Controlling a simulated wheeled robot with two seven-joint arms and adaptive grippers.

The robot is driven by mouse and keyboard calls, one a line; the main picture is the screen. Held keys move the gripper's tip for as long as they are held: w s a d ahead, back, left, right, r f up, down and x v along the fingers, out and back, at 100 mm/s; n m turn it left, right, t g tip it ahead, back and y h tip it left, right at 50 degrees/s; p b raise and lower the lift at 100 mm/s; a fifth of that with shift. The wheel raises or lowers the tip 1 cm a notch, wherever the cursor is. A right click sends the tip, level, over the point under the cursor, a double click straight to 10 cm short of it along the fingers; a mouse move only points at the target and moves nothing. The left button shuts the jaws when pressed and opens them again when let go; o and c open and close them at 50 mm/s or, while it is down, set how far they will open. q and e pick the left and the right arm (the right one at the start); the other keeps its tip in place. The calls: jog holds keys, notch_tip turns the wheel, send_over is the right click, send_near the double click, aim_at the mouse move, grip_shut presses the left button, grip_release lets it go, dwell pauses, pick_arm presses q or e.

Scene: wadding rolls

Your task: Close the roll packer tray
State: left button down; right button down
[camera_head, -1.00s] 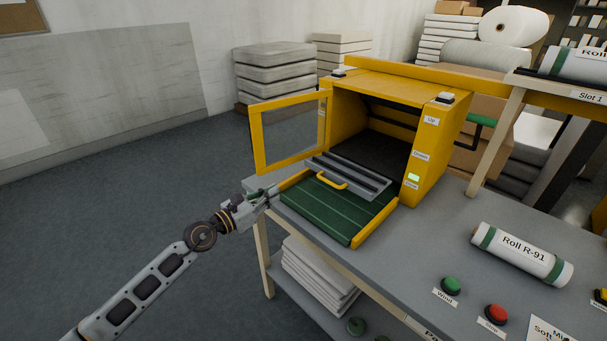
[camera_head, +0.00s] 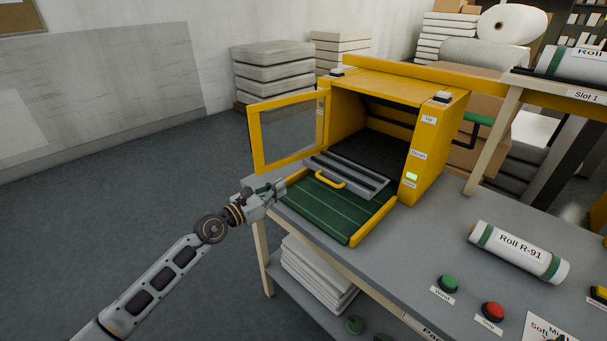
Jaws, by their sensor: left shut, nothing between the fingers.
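The roll packer (camera_head: 437,130) is a yellow box on the grey table, with its framed door (camera_head: 288,130) swung open to the left. Its tray (camera_head: 335,208) has a green bed and yellow side rails and sticks out of the front. A grey slotted rack (camera_head: 348,175) with a yellow handle (camera_head: 330,180) lies at the tray's inner end. My left gripper (camera_head: 280,186) is shut and empty at the tray's left side, below the door; I cannot tell whether it touches the tray. My right gripper is not in view.
A green button (camera_head: 447,284) and a red button (camera_head: 492,311) sit near the front edge. White stacked sheets (camera_head: 318,272) lie on the shelf below. The floor at left is clear.

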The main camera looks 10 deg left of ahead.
pick_arm(q)
jog(key=shift+x, duration=4.1)
jog(key=shift+b+x, duration=0.35)
jog(key=shift+x, duration=0.6)
jog(key=shift+w+d, duration=0.25)
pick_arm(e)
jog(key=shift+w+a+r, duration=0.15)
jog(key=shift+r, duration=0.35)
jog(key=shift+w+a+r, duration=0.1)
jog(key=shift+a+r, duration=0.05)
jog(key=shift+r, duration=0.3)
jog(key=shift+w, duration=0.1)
pick_arm(q)
jog(key=shift+w, duration=0.1)
